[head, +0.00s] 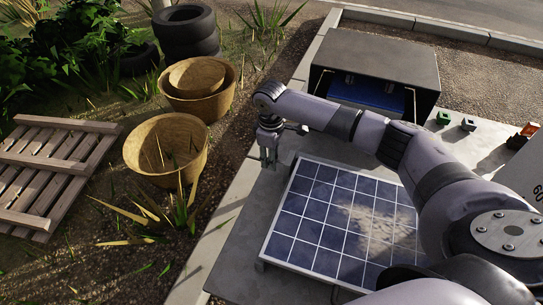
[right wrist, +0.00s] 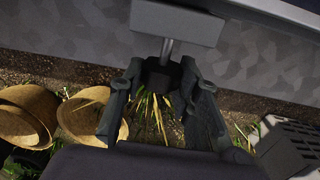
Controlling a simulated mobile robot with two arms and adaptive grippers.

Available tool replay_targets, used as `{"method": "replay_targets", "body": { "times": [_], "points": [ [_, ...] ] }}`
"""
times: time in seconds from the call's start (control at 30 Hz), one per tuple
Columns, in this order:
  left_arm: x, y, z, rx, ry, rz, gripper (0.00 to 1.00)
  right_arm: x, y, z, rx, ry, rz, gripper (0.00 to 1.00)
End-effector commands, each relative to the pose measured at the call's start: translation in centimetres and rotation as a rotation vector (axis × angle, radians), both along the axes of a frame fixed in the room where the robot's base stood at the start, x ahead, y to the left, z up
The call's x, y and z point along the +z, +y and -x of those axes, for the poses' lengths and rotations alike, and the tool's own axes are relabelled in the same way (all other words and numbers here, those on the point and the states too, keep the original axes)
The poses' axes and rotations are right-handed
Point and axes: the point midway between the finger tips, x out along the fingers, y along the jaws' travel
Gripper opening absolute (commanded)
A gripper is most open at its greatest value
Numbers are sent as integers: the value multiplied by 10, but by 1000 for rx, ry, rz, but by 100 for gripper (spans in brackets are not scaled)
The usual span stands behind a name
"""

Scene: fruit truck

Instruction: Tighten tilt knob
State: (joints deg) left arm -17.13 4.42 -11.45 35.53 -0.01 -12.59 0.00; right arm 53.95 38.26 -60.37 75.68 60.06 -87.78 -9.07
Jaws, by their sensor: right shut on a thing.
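The solar panel (head: 315,210) lies on a grey slab, with its blue cells facing up. My right arm reaches across above it. My right gripper (head: 268,160) points down at the panel's upper left corner. In the right wrist view my right gripper (right wrist: 161,76) has its two fingers on either side of a black knob (right wrist: 160,76) and is shut on it. The knob sits on a short metal rod that comes from a grey block (right wrist: 177,22). In the head view the knob is too small and too hidden to make out. My left gripper is not in view.
An open grey box (head: 385,50) with a blue thing inside stands behind the panel. Small coloured blocks (head: 468,124) lie to its right. Woven baskets (head: 150,150), a wooden pallet (head: 50,165) and stacked tyres (head: 186,28) are on the ground at left.

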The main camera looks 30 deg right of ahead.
Motion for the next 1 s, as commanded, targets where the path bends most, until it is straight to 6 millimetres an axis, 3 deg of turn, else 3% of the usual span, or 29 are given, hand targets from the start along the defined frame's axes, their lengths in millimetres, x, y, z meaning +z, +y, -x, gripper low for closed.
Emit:
{"method": "replay_targets", "body": {
  "times": [0.33,0.7,1.0],
  "points": [
    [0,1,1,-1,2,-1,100,0,0,0,0,0,0,3],
    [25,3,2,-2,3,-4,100,3,2,2,-1,-80,93,2],
    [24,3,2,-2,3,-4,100,0,1,1,-2,-92,104,2]
  ]
}}
